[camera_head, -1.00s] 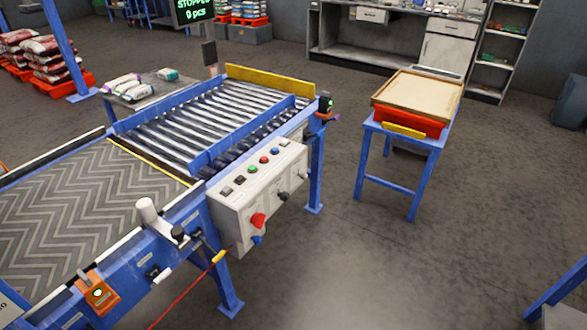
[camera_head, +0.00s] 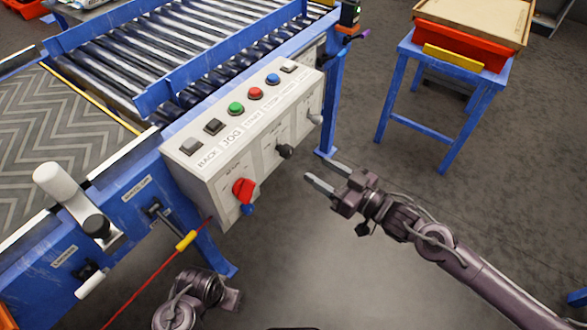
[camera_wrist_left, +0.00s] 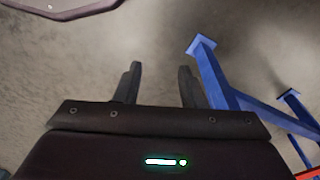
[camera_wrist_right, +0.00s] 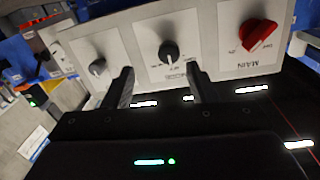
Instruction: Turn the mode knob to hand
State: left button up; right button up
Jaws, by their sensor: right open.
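A pale control box (camera_head: 250,150) is mounted on the conveyor's side. A black knob (camera_head: 284,151) sits mid-front, between a red MAIN switch (camera_head: 243,190) and a grey knob (camera_head: 315,117). The black knob, apparently the mode knob, shows in the right wrist view (camera_wrist_right: 168,52); its small labels are unreadable. My right gripper (camera_head: 321,171) is open and empty, apart from the black knob, on its right in the head view. In the right wrist view the knob lies beyond the fingertips (camera_wrist_right: 156,74). My left gripper (camera_wrist_left: 160,70) is open and empty over the floor.
Coloured push buttons (camera_head: 255,93) line the box's top. A blue stand (camera_head: 440,90) with a red tray is at upper right. Floor between is clear.

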aim_at(290, 154)
pick_arm(q)
notch_tip(290, 154, up, 4)
jog(key=shift+d+f+b, duration=0.1)
jog(key=shift+f+b, duration=0.1)
jog(key=shift+b, duration=0.2)
pick_arm(e)
jog(key=shift+y, duration=0.3)
jog(key=x, duration=0.8)
jog(key=shift+s+a+r, duration=0.3)
jog(key=shift+a+r, duration=0.1)
jog(key=c, duration=1)
pick_arm(q)
jog(key=shift+s, duration=0.1)
pick_arm(e)
jog(key=shift+o, duration=0.2)
